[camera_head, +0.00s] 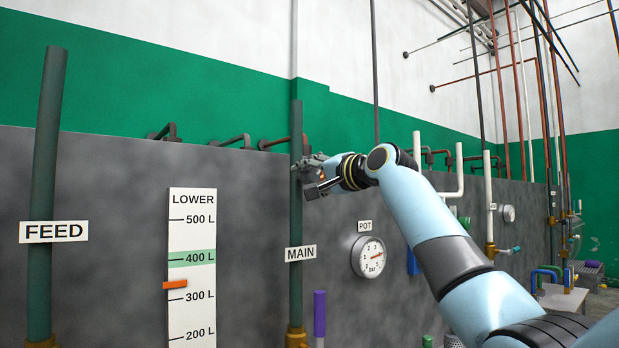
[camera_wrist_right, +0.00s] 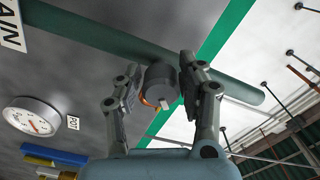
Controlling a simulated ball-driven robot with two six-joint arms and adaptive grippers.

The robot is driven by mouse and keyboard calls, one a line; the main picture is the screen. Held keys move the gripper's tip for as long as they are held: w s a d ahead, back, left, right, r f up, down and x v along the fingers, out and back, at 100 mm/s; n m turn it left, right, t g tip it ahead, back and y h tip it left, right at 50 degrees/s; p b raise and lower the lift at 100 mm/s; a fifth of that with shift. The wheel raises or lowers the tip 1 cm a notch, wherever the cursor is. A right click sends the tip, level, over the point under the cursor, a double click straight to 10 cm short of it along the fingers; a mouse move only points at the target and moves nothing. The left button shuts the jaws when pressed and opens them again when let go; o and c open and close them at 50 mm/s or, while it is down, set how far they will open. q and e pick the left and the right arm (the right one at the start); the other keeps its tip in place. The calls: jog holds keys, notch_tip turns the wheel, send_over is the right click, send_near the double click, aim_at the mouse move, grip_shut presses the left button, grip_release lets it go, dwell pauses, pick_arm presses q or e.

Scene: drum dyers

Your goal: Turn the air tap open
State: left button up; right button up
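My right gripper (camera_head: 312,180) is raised beside the upper part of the green MAIN pipe (camera_head: 296,215). In the right wrist view, its two fingers (camera_wrist_right: 158,85) stand apart, with a dark round piece with an orange edge (camera_wrist_right: 162,82) between them. I cannot tell whether the fingers touch this piece or what it belongs to. A tap with a light blue handle (camera_head: 510,250) is on a white pipe at the right, well away from the gripper. Its label is too small to read, so I cannot tell whether it is the air tap. My left gripper is out of view.
A grey wall panel carries the FEED pipe (camera_head: 45,200), the LOWER level scale (camera_head: 192,255) and the POT gauge (camera_head: 369,256). The gauge also shows in the right wrist view (camera_wrist_right: 33,117). A small table (camera_head: 562,299) stands at the far right. Dark bent pipes line the panel's top.

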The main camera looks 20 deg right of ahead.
jog(key=shift+o, duration=1.2)
jog(key=shift+s+d, duration=0.1)
jog(key=shift+s, duration=0.05)
jog(key=v, duration=1.1)
jog(key=shift+s, duration=0.4)
jog(key=shift+d, duration=0.1)
